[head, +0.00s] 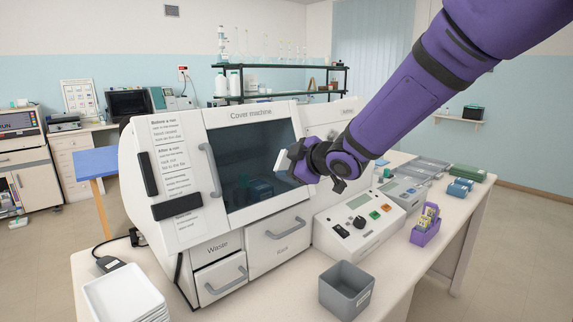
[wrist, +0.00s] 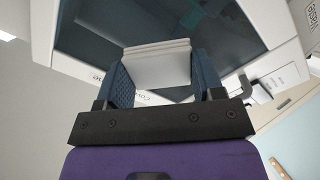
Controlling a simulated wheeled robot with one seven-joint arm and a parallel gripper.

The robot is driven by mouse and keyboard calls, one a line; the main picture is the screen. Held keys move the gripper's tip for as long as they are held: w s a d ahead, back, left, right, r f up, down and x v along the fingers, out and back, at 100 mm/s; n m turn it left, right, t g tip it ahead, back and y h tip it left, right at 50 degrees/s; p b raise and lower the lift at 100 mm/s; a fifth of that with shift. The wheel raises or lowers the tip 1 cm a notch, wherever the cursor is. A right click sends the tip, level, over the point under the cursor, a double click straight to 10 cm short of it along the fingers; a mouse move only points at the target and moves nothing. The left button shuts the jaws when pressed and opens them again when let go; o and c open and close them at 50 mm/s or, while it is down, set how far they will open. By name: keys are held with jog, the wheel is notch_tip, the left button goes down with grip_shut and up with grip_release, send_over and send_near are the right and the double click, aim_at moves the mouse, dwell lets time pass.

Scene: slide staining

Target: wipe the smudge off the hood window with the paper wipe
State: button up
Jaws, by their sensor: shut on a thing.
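My gripper (head: 292,164) is shut on the white paper wipe (head: 280,161), in front of the right part of the hood window (head: 235,150). In the wrist view the folded wipe (wrist: 158,66) sits between the two blue fingers of my gripper (wrist: 160,75), with the dark window (wrist: 85,28) beyond. I cannot tell whether the wipe touches the glass. I cannot make out the smudge for certain; my gripper and the wipe cover part of the window.
The window belongs to a white cover machine (head: 160,135) with a grey handle (head: 209,170) left of the glass. A control box (head: 358,222), a grey bin (head: 346,290), a purple rack (head: 425,230) and white trays (head: 122,296) stand on the bench.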

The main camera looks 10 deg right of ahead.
jog(key=shift+v, duration=1.5)
